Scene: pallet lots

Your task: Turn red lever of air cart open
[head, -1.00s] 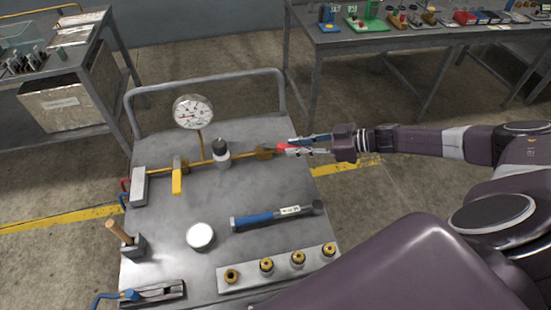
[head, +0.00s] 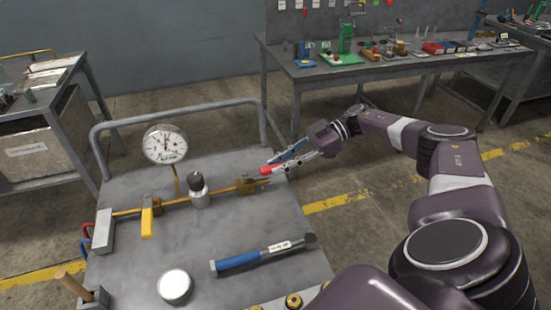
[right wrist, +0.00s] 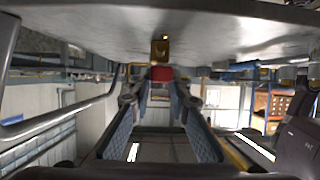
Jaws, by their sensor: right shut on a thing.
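The air cart (head: 225,285) is a grey-topped cart with a brass pipe across it. At the pipe's right end is a brass valve (head: 247,186), which also shows in the right wrist view (right wrist: 160,49). The red lever (head: 266,170) is beside the valve, near the cart's right edge, roughly in line with the pipe. My right gripper (head: 278,166) reaches in from the right and is shut on the red lever. In the right wrist view the lever's red end (right wrist: 161,74) shows between the fingertips. A yellow lever (head: 147,218) crosses the pipe further left. My left gripper is not in view.
A pressure gauge (head: 165,145) stands on the cart behind the pipe. A workbench (head: 345,72) with several tools stands behind. A cart rail (head: 190,115) runs along the back.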

